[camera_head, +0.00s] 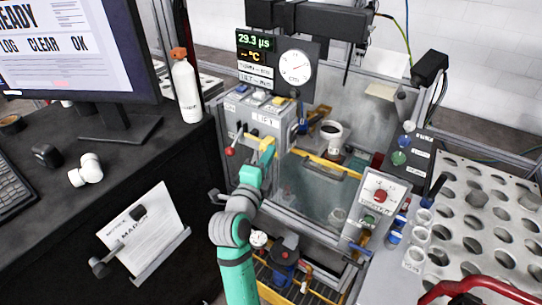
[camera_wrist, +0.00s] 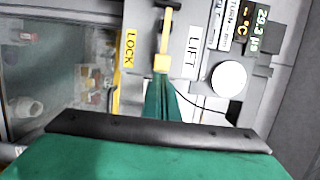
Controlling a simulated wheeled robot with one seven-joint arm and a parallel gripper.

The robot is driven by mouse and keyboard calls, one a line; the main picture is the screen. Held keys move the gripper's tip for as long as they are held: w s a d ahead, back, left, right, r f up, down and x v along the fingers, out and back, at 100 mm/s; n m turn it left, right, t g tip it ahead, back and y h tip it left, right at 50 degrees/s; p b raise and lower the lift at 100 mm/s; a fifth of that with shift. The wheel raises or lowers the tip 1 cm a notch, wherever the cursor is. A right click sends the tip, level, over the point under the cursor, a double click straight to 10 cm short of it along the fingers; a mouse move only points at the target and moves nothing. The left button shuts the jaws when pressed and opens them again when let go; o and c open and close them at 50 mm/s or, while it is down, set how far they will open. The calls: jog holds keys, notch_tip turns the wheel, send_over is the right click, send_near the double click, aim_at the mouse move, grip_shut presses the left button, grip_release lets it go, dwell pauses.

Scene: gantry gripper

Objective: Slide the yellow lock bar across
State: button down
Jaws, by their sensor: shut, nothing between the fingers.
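A long yellow bar (camera_head: 325,163) runs along the top edge of the clear front panel in the head view. My gripper (camera_head: 267,146) is shut and empty, just left of the bar's left end, in front of the grey control box. In the wrist view my gripper (camera_wrist: 163,62) points at the grey panel between the LOCK and LIFT labels. Yellow parts show at its tips, and I cannot tell whether they touch the panel.
A red-knobbed lever (camera_head: 230,151) sticks out left of my gripper. The clear panel (camera_head: 315,190) is below and right. A red button box (camera_head: 380,195) stands right of it. A white bottle (camera_head: 186,88) and monitor stand on the black desk at left.

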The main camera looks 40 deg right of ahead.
jog(key=w, duration=0.1)
jog(key=w+a, duration=0.2)
jog(key=w, duration=0.1)
jog(key=s+d, duration=0.2)
jog(key=s, duration=0.2)
jog(key=v, duration=1)
jog(key=shift+s, duration=0.15)
